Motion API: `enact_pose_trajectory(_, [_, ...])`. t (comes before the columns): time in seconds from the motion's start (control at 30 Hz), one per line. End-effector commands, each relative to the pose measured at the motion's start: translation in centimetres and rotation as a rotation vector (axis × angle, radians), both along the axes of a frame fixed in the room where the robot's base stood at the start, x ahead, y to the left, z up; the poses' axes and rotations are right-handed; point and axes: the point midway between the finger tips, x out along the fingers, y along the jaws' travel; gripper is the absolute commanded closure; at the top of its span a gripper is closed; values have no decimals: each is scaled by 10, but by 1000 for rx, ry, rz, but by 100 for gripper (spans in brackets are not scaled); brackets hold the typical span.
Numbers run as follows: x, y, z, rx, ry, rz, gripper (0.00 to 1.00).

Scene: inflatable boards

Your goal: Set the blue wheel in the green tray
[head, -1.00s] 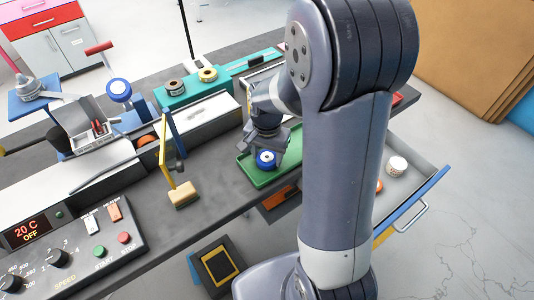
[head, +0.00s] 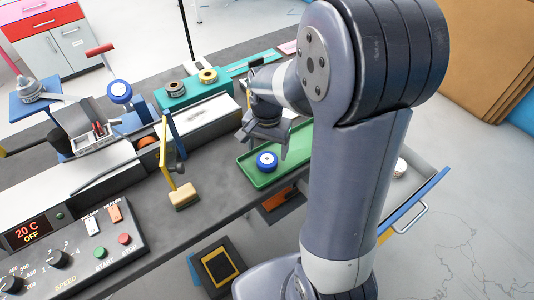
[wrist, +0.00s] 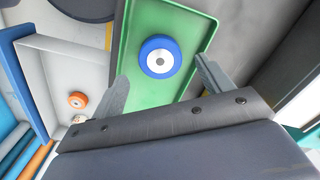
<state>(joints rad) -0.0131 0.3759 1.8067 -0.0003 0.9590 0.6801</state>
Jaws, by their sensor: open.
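The blue wheel (head: 266,161) with a pale centre lies flat in the green tray (head: 262,182), toward its left end in the head view. In the wrist view the blue wheel (wrist: 160,56) sits on the floor of the green tray (wrist: 183,92), inside its rim. My gripper (head: 266,146) is open and empty, a little above and behind the wheel. In the wrist view my gripper (wrist: 160,80) shows its two fingers spread apart, with the wheel beyond them. Nothing is between the fingers.
A yellow-framed upright piece with a tan block (head: 184,195) stands left of the tray. A teal stand (head: 190,92) with two rollers is behind. An open drawer (head: 420,185) juts out at the right, holding a white round item (head: 400,167). The dark bench is clear in front.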

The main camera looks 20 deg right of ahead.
Motion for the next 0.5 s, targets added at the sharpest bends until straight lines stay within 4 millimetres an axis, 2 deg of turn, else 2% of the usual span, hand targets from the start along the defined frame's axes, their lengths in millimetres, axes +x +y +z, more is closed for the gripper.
enact_pose_trajectory(0.03, [1,0,15,0,-8,0,25])
enact_pose_trajectory(0.2, [1,0,49,0,-5,0,25])
enact_pose_trajectory(0.33, [0,0,68,0,-3,0,25])
enact_pose_trajectory(0.5, [0,0,79,0,-1,0,25])
